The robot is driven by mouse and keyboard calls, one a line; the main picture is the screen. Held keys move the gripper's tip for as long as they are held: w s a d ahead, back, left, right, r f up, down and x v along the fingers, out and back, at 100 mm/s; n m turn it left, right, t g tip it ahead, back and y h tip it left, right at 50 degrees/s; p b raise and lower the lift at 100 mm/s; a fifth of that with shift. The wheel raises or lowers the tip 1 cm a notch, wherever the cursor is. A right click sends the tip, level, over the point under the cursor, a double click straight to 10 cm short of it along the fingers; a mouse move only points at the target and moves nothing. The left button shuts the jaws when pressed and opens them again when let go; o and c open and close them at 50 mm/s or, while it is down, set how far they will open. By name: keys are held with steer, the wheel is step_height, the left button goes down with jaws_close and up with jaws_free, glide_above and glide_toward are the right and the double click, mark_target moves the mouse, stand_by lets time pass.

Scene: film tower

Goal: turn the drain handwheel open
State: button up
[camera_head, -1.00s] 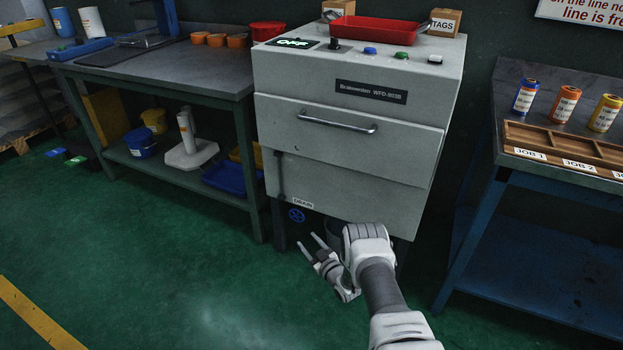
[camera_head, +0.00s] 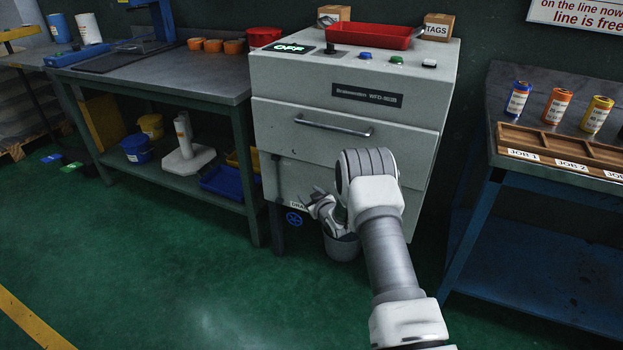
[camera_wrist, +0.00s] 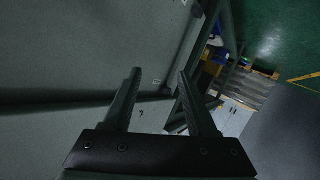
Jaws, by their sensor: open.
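The drain handwheel (camera_head: 294,219) is a small blue wheel low at the left front of the grey machine, just under the "DRAIN" label (camera_head: 298,205). My gripper (camera_head: 312,200) is just right of and slightly above the wheel in the head view, partly covering the label. In the wrist view my gripper (camera_wrist: 157,85) shows two dark fingers spread apart with nothing between them. The wheel cannot be made out in the wrist view. My forearm hides part of the machine's lower right front.
The grey machine (camera_head: 350,160) has a bar handle (camera_head: 334,125) and an "OFF" sign (camera_head: 293,48) on top. Workbenches stand left (camera_head: 200,95) and right (camera_head: 500,215). The green floor in front is clear.

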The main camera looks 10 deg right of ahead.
step_height(320, 180, up, 7)
steer(key=h, duration=0.1)
steer(key=shift+d+f+m+g, duration=0.2)
steer(key=shift+d+m+g, duration=0.1)
steer(key=shift+d+g, duration=0.1)
steer(key=shift+o, duration=0.2)
